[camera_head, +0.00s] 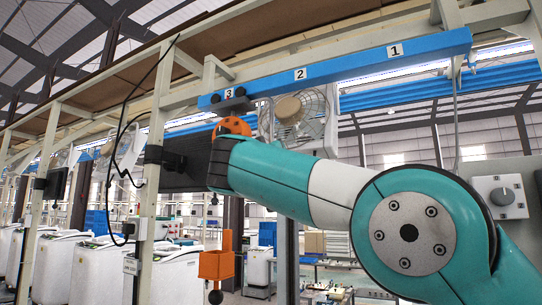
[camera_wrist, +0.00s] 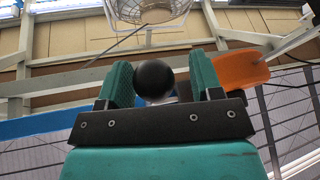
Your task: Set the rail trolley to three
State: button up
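The blue rail (camera_head: 345,66) runs overhead with labels 3, 2 and 1 from left to right. The trolley's orange part (camera_head: 231,127) is under the rail at label 3, with dark wheels above; my arm partly covers it. An orange block (camera_head: 216,264) hangs lower, with a black ball (camera_head: 215,297) beneath it. In the wrist view, my gripper (camera_wrist: 165,75) has its two teal fingers spread, with a black ball (camera_wrist: 155,78) seen between them and a gap at its right. An orange part (camera_wrist: 241,70) is right of the fingers.
A caged fan (camera_head: 300,112) hangs behind the rail. Pale posts (camera_head: 152,220) and a dangling black cable (camera_head: 118,150) stand to the left. A grey panel with a knob (camera_head: 501,196) is at the right.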

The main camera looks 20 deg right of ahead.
jog(key=shift+s+a+f+b, duration=0.25)
jog(key=shift+s+f+b, duration=0.05)
jog(key=shift+s+b, duration=0.2)
jog(key=b+v, duration=0.8)
jog(key=v, duration=0.8)
jog(key=shift+s+b, duration=0.25)
jog(key=shift+b, duration=0.15)
jog(key=shift+a+r, duration=0.1)
jog(key=shift+r, duration=0.05)
